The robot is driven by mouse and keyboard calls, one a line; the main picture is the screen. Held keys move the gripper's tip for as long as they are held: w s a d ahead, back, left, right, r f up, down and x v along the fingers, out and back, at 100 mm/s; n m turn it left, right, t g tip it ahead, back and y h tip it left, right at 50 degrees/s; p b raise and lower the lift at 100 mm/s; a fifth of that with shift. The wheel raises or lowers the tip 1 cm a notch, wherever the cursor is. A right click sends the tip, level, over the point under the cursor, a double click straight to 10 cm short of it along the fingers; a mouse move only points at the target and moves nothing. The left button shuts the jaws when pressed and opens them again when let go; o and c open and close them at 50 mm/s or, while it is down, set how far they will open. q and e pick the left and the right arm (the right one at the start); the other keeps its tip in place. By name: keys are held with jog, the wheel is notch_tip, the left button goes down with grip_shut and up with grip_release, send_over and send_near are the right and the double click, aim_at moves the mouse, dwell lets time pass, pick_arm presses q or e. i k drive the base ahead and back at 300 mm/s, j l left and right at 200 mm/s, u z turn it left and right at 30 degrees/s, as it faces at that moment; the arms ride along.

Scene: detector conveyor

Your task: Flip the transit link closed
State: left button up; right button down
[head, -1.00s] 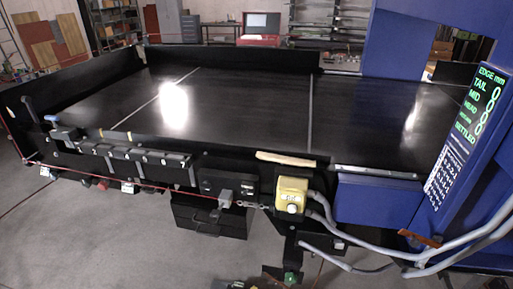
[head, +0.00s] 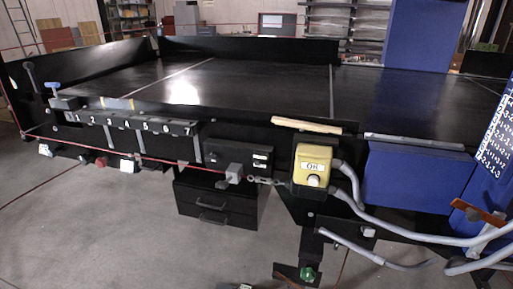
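A small metallic link (head: 262,181) lies between a grey block (head: 235,173) and the yellow box marked OK (head: 313,165) on the front of the conveyor (head: 270,92). It may be the transit link, but it is too small to tell whether it is open or closed. The grey block sits at the lower edge of a black panel (head: 238,155). Neither of my grippers shows in the head view.
A numbered black strip (head: 130,122) runs along the conveyor's left front. Black drawers (head: 215,200) hang below. Grey hoses (head: 400,228) run right from the yellow box, near a green knob (head: 307,274) and a blue housing (head: 418,178). The front floor is mostly clear.

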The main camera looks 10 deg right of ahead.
aim_at(473, 214)
jog(key=z, duration=1.8)
